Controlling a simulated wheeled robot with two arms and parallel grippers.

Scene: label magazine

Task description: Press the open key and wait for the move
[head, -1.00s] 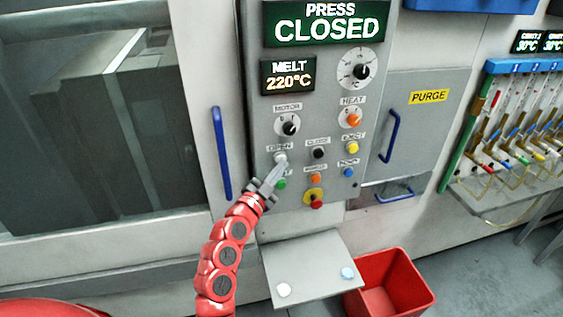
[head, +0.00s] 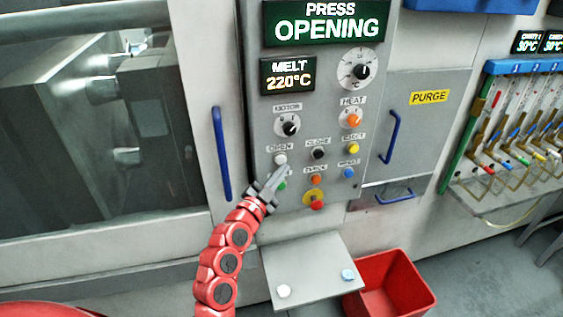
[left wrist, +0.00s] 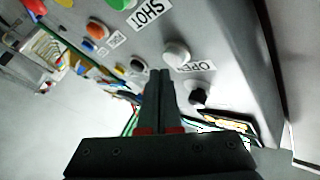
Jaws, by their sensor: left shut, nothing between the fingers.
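The white open key (head: 280,159) is on the grey control panel, under its OPEN label; in the left wrist view it (left wrist: 177,53) is just beyond the fingertips. My left gripper (head: 284,170) is shut and empty, its tips just below the key in the head view. A small gap seems to lie between tips and key. The display (head: 327,24) reads PRESS OPENING. Behind the window at the left, the press's mould parts (head: 90,95) show. My right gripper is not in view.
Close by are the black close key (head: 319,154), the green key (head: 282,184) and the red stop button (head: 316,203) on yellow. A blue door handle (head: 221,153) is left of the panel. A small shelf (head: 315,270) and a red bin (head: 395,290) are below.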

